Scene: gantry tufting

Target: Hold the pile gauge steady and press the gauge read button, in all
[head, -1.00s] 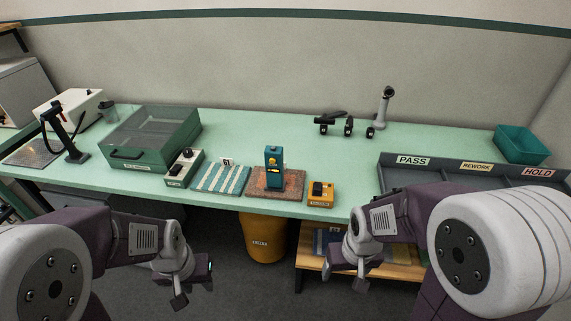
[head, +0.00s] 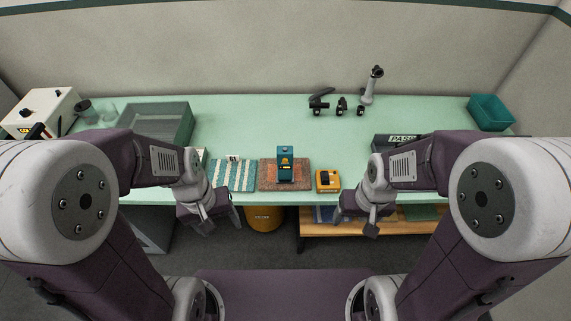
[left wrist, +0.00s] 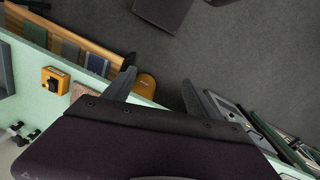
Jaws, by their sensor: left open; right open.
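The pile gauge (head: 285,167), a teal upright block with a yellow-orange display, stands on a brown carpet sample (head: 265,174) near the bench's front edge. Right of it is a yellow button box (head: 328,180) with a dark button; it also shows in the left wrist view (left wrist: 54,80). My left gripper (head: 212,222) is open and empty, in front of the bench and left of the gauge. Its spread fingers (left wrist: 158,82) point at the floor area in the left wrist view. My right gripper (head: 362,224) is open and empty, in front of the bench, right of the button box.
A striped teal sample (head: 233,175) lies left of the carpet. A green box (head: 157,121) stands further left, partly hidden by my arm. Black tools (head: 340,106) and a teal bin (head: 490,112) are at the back. A yellow bin (head: 263,218) and wooden shelf (head: 320,226) are below. The bench middle is clear.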

